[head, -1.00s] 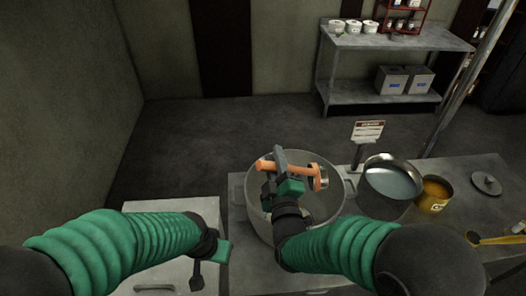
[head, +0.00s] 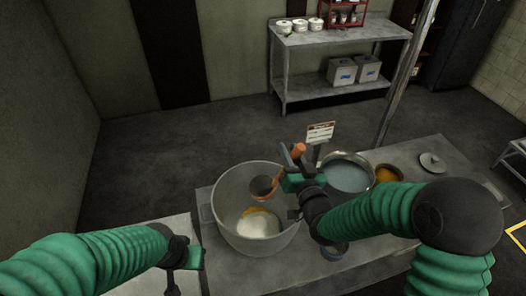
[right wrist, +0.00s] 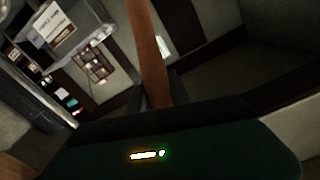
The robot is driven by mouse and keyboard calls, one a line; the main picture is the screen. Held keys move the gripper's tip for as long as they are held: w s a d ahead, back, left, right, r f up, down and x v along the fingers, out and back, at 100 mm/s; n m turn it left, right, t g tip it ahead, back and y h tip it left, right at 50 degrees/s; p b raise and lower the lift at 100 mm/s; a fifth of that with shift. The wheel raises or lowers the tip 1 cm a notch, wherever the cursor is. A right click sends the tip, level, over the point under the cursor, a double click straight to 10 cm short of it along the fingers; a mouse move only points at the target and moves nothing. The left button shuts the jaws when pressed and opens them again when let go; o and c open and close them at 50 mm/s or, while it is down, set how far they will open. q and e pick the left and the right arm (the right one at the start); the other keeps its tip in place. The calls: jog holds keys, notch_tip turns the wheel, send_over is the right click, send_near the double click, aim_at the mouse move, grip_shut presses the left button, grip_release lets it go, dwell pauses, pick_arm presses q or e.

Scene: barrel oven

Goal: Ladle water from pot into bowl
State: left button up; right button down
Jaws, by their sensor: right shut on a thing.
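My right gripper (head: 294,168) is shut on the orange handle of a ladle (head: 263,187). The ladle is tilted, with its dark cup over the inside of a large grey pot (head: 222,192); whether the cup holds water is unclear. The handle (right wrist: 148,45) rises from the jaws in the right wrist view. White and yellow-orange contents show at the bottom of the large pot. A smaller metal vessel with bluish water (head: 348,174) stands to its right, behind my right arm. A small bluish bowl (head: 334,252) is partly hidden under that arm. My left gripper (head: 185,262) is left of the large pot; its jaws are unclear.
A yellow can (head: 388,174) and a grey lid (head: 430,160) are on the right of the table (head: 405,152). A small sign (head: 320,131) stands behind the water vessel. A shelf unit (head: 335,35) is at the back. The floor between is clear.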

jog(key=w+d+f+m+b, duration=0.1)
jog(key=d+f+m+b, duration=0.1)
jog(key=d+f+m, duration=0.15)
jog(key=r+p, duration=0.1)
jog(key=r, duration=0.1)
jog(key=a+r+p, duration=0.1)
jog(key=r+p, duration=0.1)
jog(key=shift+r, duration=0.1)
jog(key=shift+w+d, duration=0.15)
jog(key=shift+d, duration=0.1)
jog(key=shift+a, duration=0.1)
jog(key=shift+a+n, duration=0.1)
jog(key=shift+n, duration=0.15)
